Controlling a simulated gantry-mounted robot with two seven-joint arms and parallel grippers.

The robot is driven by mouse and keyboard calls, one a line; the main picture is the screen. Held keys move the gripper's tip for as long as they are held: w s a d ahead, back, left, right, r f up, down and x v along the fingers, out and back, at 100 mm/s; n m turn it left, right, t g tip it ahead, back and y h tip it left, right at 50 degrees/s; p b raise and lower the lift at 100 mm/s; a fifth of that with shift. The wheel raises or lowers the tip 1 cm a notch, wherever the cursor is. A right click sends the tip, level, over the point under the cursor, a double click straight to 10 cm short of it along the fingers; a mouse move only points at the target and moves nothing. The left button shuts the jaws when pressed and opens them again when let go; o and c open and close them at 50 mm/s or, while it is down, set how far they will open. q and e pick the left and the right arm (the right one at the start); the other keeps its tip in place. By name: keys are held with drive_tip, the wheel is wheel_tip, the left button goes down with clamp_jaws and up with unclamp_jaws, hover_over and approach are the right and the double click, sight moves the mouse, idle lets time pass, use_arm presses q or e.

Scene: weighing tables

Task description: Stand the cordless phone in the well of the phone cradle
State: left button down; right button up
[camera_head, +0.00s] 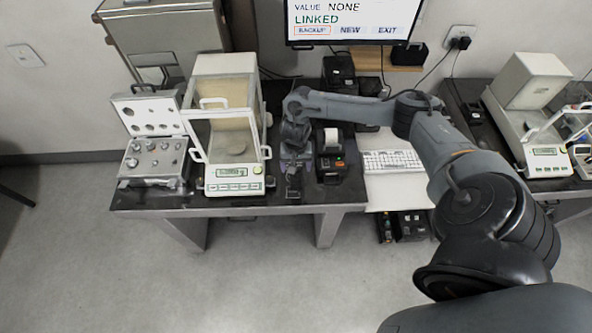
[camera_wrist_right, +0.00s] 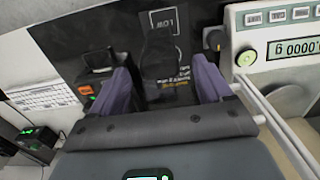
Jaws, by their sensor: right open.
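My right gripper (camera_head: 293,188) reaches down to the table between the glass-fronted balance and the label printer. In the right wrist view its two purple-grey fingers (camera_wrist_right: 161,88) are apart. A dark upright object (camera_wrist_right: 160,52) shows between and beyond the fingers, with a gap visible on each side. It is too dark to tell whether this is the cordless phone, the cradle or both together. In the head view my own gripper and wrist mostly hide that spot. My left gripper is in neither view.
The balance (camera_head: 238,186) stands close left of my gripper, the printer (camera_head: 331,165) close right. A weight set (camera_head: 155,160) is at the far left. A keyboard (camera_head: 392,161) lies right of the printer. Another balance (camera_head: 545,152) stands on the right table.

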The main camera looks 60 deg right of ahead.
wheel_tip(320, 180, up, 6)
drive_tip(key=shift+f+p, duration=0.1)
drive_tip(key=shift+p, duration=0.35)
drive_tip(key=shift+r, duration=0.3)
drive_tip(key=w+a+f+n+t+y, duration=0.1)
drive_tip(key=a+f+n+t, duration=0.15)
drive_tip(key=a+n, duration=0.75)
drive_tip(key=w+a+f+n+t+y, duration=0.1)
drive_tip(key=a+t+y, duration=0.15)
drive_tip(key=a, duration=1.55)
drive_tip(key=s+a+r+n+t+h, duration=0.2)
drive_tip(key=s+a+r, duration=0.1)
drive_tip(key=s+r, duration=0.2)
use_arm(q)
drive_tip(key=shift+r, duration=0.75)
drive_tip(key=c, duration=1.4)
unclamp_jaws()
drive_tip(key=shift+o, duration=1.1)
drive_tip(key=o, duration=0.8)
use_arm(e)
drive_tip(key=s+d+r+g, duration=0.1)
drive_tip(key=s+d, duration=0.1)
drive_tip(key=s, duration=0.3)
drive_tip(key=s+d+g+h, duration=0.1)
drive_tip(key=s+d+g, duration=0.1)
drive_tip(key=s, duration=0.3)
drive_tip(key=shift+s+d+r+n, duration=0.3)
drive_tip(key=shift+s+d+r, duration=0.1)
drive_tip(key=shift+d, duration=0.3)
